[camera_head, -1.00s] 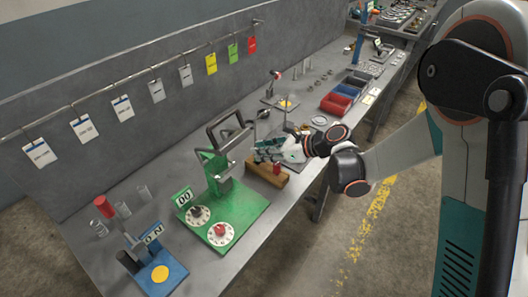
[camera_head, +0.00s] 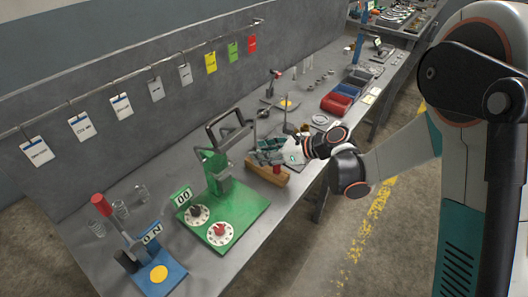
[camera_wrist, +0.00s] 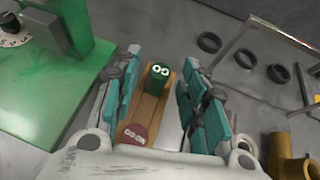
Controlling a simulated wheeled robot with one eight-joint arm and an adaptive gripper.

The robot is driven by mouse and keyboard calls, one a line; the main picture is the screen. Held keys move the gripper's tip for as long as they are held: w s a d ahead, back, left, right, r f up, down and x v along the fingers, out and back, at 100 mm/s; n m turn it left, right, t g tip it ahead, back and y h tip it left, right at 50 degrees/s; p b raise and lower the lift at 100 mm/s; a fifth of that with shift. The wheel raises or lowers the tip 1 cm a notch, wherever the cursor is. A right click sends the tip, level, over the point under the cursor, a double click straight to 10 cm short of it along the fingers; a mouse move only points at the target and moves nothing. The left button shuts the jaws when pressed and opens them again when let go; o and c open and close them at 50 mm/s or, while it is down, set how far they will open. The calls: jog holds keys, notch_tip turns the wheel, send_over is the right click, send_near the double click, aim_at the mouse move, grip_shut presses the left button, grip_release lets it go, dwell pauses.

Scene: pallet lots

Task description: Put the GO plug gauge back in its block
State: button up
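The green GO plug gauge (camera_wrist: 158,77) stands upright at the far end of the wooden block (camera_wrist: 152,108) in the wrist view. Its top bears white marks. A red plug (camera_wrist: 133,134) sits in the block's near end; it also shows in the head view (camera_head: 277,169). The block lies on the bench in the head view (camera_head: 262,171). My gripper (camera_wrist: 160,88) is open over the block, a finger on each side of the green gauge, with gaps visible between. How deep the gauge sits is hard to tell. In the head view my gripper (camera_head: 270,150) hides it.
A green fixture (camera_head: 235,200) with dials stands close left of the block. A blue stand (camera_head: 155,268) with a red-handled press is at the front left. Dark rings (camera_wrist: 245,58), a metal frame and a brass piece (camera_wrist: 292,155) lie right of my gripper. Red and blue bins (camera_head: 337,103) stand farther back.

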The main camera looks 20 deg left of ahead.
jog(key=shift+r, duration=0.15)
jog(key=shift+r+p, duration=0.25)
jog(key=shift+p, duration=0.1)
jog(key=p+v, duration=0.4)
jog(key=v, duration=0.8)
jog(key=shift+r, duration=0.2)
